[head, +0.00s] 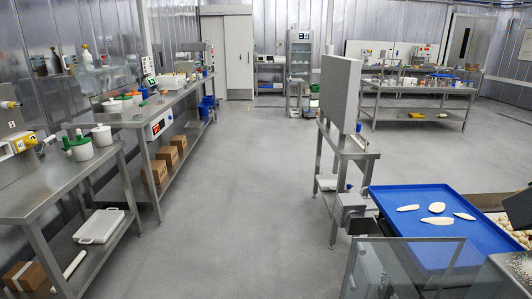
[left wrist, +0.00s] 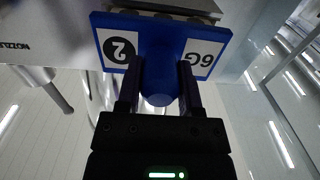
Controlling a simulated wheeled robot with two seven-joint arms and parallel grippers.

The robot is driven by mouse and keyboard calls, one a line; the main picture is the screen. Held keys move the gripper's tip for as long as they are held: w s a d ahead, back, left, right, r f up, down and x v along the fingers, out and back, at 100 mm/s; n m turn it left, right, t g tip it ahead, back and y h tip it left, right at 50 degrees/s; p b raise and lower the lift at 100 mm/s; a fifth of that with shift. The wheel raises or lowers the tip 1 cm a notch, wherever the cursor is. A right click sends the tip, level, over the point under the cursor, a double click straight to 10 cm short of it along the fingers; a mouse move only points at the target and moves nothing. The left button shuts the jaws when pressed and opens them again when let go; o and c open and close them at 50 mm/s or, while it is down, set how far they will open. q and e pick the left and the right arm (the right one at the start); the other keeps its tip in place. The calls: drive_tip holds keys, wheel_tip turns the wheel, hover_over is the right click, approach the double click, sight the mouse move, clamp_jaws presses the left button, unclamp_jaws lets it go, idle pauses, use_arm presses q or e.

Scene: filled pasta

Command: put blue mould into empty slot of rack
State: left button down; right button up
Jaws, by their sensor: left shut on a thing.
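In the left wrist view, my left gripper (left wrist: 160,80) is shut on the blue mould (left wrist: 157,45). Its two dark fingers sit on either side of a rounded blue grip on the mould. The mould's face carries two white labels, a "2" in a black circle and "6G", both upside down in this view. A grey edge with several dark round shapes shows just behind the mould; I cannot tell whether they touch. A pale panel lettered "NOZZLE" (left wrist: 15,47) lies at the left. I cannot identify the rack or its empty slot. Neither gripper shows in the head view.
In the head view, a blue tray (head: 400,195) with several pale flat pieces stands at the lower right. A steel stand with an upright grey panel (head: 341,92) is beside it. Steel benches (head: 120,118) line the left. The middle floor (head: 240,180) is clear.

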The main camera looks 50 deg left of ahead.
use_arm(q)
drive_tip(key=shift+p+v, duration=1.05)
drive_tip(key=shift+v, duration=1.5)
